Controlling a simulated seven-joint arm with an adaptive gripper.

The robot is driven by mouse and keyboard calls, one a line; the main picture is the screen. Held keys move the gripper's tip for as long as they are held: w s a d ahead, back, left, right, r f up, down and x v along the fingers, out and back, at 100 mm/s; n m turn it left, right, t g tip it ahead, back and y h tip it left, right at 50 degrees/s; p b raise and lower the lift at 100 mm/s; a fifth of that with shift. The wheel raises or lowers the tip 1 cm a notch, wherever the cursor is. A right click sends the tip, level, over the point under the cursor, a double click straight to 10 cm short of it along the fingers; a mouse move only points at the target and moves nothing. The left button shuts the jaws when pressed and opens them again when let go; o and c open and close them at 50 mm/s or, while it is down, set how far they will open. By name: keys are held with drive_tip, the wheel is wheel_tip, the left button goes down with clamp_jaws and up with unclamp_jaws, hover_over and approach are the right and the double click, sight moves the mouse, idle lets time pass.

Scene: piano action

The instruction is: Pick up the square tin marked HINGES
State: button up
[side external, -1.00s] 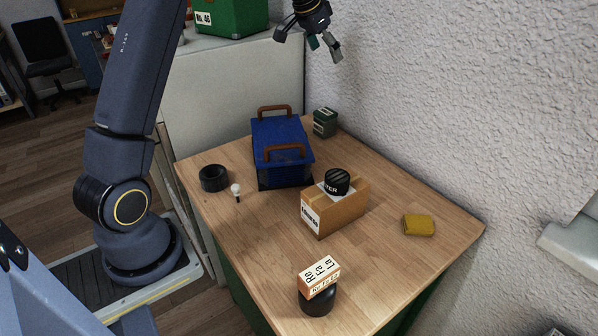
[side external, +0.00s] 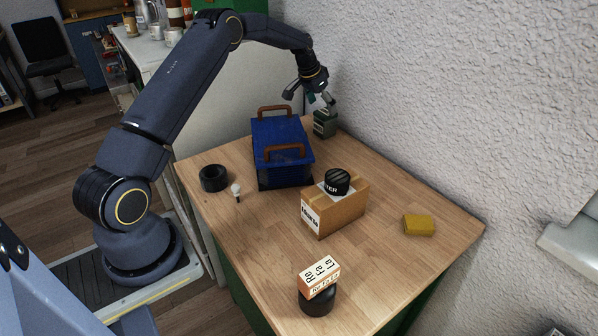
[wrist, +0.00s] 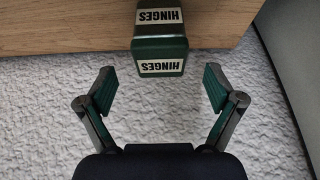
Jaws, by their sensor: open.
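The square tin marked HINGES is dark green with white labels. It stands at the back corner of the wooden table in the side view, behind and to the right of the blue box; the tin (side external: 324,127) is partly covered there by a finger. In the wrist view the tin (wrist: 160,52) shows upper centre, with HINGES on two faces. My gripper (side external: 309,99) is just above the tin. In the wrist view my gripper (wrist: 160,92) is open and empty, its fingers spread wider than the tin, which lies ahead of the fingertips, apart from them.
The blue box (side external: 272,140) with brown handles stands close to the tin. A wall (side external: 430,90) rises right behind the tin. A cardboard box (side external: 342,212) with a black item on top, a yellow block (side external: 418,225) and a black ring (side external: 213,178) stand farther off.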

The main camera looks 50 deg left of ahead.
sight(325, 112)
drive_tip(key=x, duration=0.4)
drive_tip(key=shift+w+f, duration=0.15)
drive_tip(key=shift+f, duration=0.1)
drive_tip(key=shift+c, duration=0.4)
drive_tip(key=shift+r, duration=0.1)
drive_tip(key=c, duration=1.4)
drive_tip(key=shift+r, duration=0.1)
